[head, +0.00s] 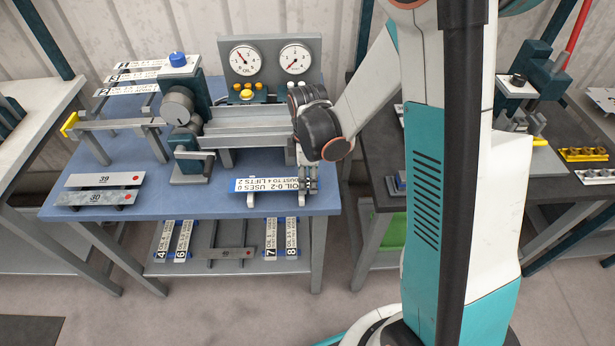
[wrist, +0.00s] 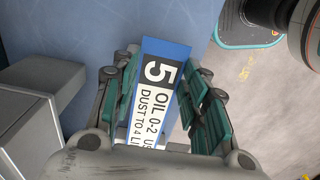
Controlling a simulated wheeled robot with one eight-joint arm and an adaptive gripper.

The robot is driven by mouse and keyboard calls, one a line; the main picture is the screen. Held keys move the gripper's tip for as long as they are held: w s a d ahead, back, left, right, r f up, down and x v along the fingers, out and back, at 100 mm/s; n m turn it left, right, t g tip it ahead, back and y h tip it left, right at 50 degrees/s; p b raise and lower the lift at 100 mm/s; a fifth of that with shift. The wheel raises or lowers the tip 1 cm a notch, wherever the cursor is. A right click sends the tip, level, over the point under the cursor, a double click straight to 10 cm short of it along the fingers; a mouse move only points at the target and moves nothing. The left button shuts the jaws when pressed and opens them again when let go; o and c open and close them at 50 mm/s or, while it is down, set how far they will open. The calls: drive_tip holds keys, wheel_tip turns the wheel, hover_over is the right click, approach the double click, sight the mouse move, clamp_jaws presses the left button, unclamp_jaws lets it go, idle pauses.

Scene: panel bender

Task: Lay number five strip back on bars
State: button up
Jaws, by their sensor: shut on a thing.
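The number five strip (head: 262,185) is white with black print and blue ends. In the wrist view its "5" end (wrist: 160,75) lies between the fingers. My gripper (head: 307,183) is shut on its right end at the table's front right; the fingers hide the numeral in the head view. Two pale rounded bar ends (head: 250,200) show beneath the strip. I cannot tell whether the strip touches them. In the wrist view my gripper (wrist: 160,105) has a finger on each side of the strip.
The blue table (head: 120,165) bears a bending machine (head: 245,128) with gauges behind. Plates 39 (head: 104,180) and 30 (head: 96,197) lie at the front left. Several numbered strips lie at the back left. Strips 4, 6, 7 and 8 (head: 292,238) are on the lower shelf.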

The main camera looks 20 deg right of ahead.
drive_tip(key=shift+f+b, duration=0.35)
drive_tip(key=shift+f, duration=0.05)
drive_tip(key=shift+f, duration=0.2)
drive_tip(key=o, duration=1)
